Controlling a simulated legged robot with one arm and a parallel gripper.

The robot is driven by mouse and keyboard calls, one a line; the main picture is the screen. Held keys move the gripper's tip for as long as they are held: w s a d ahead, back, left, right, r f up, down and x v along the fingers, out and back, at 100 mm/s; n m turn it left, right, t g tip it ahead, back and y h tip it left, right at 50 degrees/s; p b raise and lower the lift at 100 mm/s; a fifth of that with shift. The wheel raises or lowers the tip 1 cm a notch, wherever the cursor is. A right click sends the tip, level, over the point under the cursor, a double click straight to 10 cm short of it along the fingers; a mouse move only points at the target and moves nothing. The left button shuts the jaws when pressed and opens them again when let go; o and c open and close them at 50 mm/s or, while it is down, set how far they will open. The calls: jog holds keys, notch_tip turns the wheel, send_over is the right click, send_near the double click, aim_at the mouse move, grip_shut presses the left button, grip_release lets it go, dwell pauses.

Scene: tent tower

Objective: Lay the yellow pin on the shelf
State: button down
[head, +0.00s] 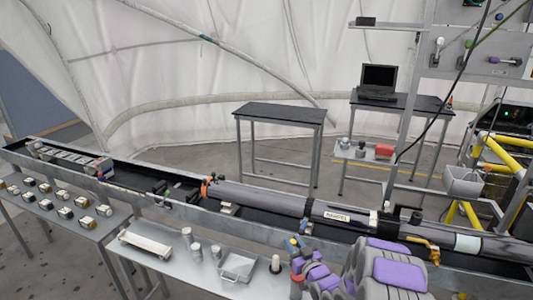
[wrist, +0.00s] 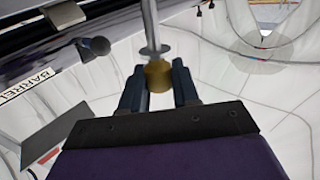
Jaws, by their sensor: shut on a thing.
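In the wrist view my gripper (wrist: 158,68) is shut on the yellow pin (wrist: 158,77). The brass-yellow end of the pin sits between the two dark fingers. A silver shaft with a round flange extends from it, out past the fingertips to the picture's top edge. A grey metal shelf (head: 170,265) runs along the front of the long barrel, left of my arm. I cannot tell whether this is the task's shelf.
The long grey barrel (head: 265,197) lies behind.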

jog(key=w+d+r+m+t+h, duration=0.1)
jog(key=d+r+m+h, duration=0.2)
jog(key=r, duration=0.9)
jog(key=d+r+m+t+h, duration=0.15)
jog(key=r+h, duration=0.25)
jog(key=r, duration=0.8)
jog(key=s+f, duration=0.3)
jog(key=f, duration=0.4)
jog(key=s+f, duration=0.4)
jog(key=f, duration=0.4)
jog(key=shift+s+g, duration=0.25)
jog(key=shift+g, duration=0.2)
jog(key=shift+m, duration=0.25)
